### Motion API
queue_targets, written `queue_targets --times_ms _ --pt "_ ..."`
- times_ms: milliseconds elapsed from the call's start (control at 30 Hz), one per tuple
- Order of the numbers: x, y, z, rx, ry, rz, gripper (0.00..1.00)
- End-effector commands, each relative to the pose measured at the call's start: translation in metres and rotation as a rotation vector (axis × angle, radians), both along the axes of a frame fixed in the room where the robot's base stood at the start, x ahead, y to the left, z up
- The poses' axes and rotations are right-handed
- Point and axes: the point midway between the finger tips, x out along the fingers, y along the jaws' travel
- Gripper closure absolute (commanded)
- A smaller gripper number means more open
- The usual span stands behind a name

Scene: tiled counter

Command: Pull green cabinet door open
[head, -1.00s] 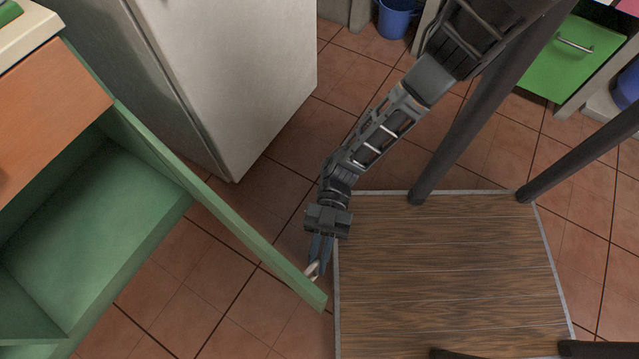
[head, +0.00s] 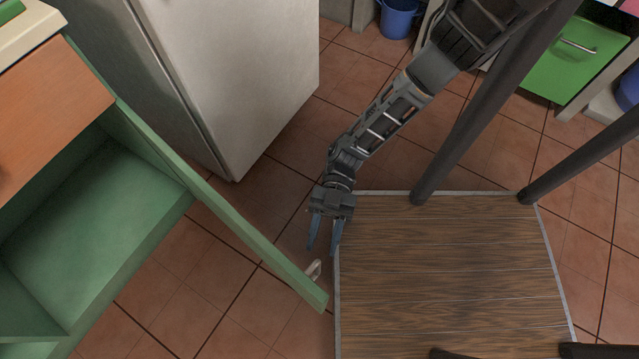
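The green cabinet door (head: 225,220) stands swung wide open, seen edge-on from above. Its metal handle (head: 314,270) is near the door's free end, on the outer side. The green cabinet (head: 95,225) at the left shows its empty interior with a shelf or divider. My gripper (head: 323,250) is open, its two blue-grey fingers apart and pointing toward the handle. The fingertips are a little above the handle in the picture, and nothing is between them.
A white refrigerator (head: 235,80) stands behind the door. A wooden table or chair-like top (head: 450,270) with dark legs is right of the gripper. A blue bucket (head: 398,18) and a green drawer front (head: 570,55) are at the back. Tiled floor is free below the door.

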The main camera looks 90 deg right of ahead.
Motion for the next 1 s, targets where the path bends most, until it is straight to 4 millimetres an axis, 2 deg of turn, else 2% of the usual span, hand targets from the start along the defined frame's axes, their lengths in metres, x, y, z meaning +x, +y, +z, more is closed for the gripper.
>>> queue_targets --times_ms 100,300,1000 --pt "-0.005 -0.019 -0.001 -0.002 0.000 -0.001 0.62" --pt "-0.009 -0.036 -0.001 -0.001 0.000 -0.001 0.62" --pt "-0.008 -0.039 -0.002 -0.003 0.005 -0.011 0.62"
